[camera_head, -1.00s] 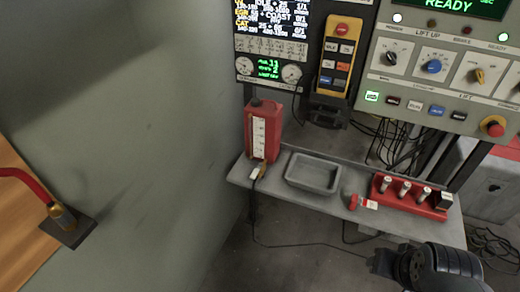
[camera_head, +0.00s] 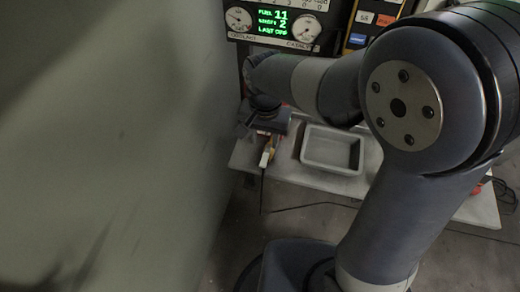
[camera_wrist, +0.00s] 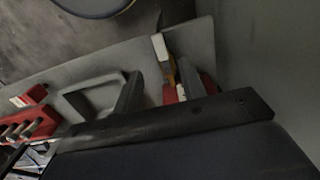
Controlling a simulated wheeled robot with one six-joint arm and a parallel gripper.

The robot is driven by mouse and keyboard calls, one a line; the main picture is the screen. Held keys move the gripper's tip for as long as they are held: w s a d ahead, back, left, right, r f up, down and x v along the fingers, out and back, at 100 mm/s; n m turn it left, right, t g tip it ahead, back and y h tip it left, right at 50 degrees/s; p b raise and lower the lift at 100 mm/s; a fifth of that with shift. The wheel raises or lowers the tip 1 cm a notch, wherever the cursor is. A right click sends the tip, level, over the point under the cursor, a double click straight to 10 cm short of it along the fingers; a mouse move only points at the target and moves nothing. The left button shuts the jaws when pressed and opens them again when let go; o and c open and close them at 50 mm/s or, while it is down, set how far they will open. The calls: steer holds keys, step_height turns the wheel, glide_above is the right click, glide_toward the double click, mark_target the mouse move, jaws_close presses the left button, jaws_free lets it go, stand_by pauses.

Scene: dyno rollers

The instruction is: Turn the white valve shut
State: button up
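The white valve handle (camera_head: 266,158) is a small white piece on a brass fitting below the red container, above the left end of the grey shelf. The wrist view shows the handle (camera_wrist: 160,46) with its brass fitting (camera_wrist: 170,73) beneath it. My gripper (camera_head: 265,120) is in front of the red container and hides most of it in the head view. In the wrist view, my gripper (camera_wrist: 159,70) has its two dark fingers apart, with the brass fitting and part of the red container (camera_wrist: 170,93) showing between them. I cannot tell whether a finger touches anything.
A grey tray (camera_head: 333,166) sits on the shelf (camera_head: 285,177), right of the valve. A red block with several pegs (camera_wrist: 30,122) shows in the wrist view. A wall (camera_head: 110,150) stands close on the left. A gauge panel (camera_head: 270,22) hangs above the shelf.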

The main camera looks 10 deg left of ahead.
mark_target(264, 161)
step_height(264, 161, down, 9)
steer(key=shift+b, duration=0.3)
steer(key=shift+c, duration=0.3)
jaws_close()
